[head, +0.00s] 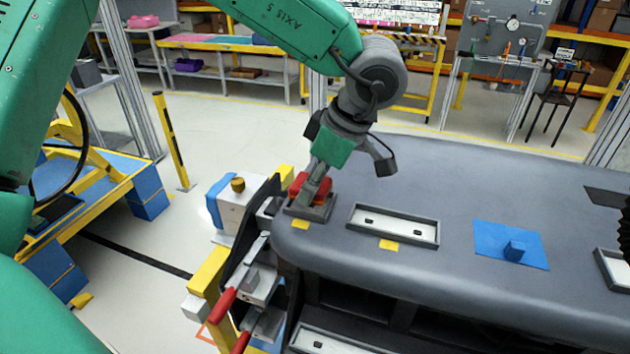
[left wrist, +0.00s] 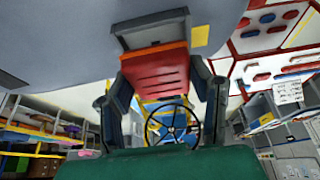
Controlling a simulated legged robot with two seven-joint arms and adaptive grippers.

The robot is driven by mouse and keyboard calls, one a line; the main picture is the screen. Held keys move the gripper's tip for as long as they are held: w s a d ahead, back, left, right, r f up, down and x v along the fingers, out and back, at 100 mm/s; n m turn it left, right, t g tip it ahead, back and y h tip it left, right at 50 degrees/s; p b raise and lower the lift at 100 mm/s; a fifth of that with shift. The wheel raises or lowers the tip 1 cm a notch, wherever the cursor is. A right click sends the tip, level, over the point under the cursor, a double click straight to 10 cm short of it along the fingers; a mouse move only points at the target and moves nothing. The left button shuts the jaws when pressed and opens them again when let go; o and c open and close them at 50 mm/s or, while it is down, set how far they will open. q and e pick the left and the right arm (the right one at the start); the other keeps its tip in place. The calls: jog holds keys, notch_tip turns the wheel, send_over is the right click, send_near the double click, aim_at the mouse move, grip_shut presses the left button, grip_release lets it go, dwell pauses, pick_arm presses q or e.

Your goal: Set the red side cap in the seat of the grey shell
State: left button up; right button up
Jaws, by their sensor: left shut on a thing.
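The red side cap (head: 298,185) is between the fingers of my left gripper (head: 314,186), at the left end of the grey shell (head: 450,180). In the left wrist view the cap (left wrist: 155,72) shows its ribbed face, with one finger of the left gripper (left wrist: 160,88) on each side. The dark rectangular seat (head: 318,213) is directly under the cap in the head view. In the left wrist view the seat's frame (left wrist: 148,24) shows beyond the cap, which covers its near part. I cannot tell whether the cap touches the seat floor. My right gripper is not seen.
A pale empty-looking recess (head: 395,226) and a blue plate with a block (head: 510,246) lie along the shell. Red-handled clamps (head: 223,303) and a yellow post (head: 208,270) stand at the shell's left end. A yellow tag (head: 300,225) is beside the seat.

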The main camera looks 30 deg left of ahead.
pick_arm(q)
jog(key=shift+f, duration=0.85)
jog(key=o, duration=1.3)
jog(key=v, duration=1.2)
jog(key=shift+w+f, duration=0.1)
jog(key=shift+w, duration=0.05)
jog(key=shift+f, duration=0.1)
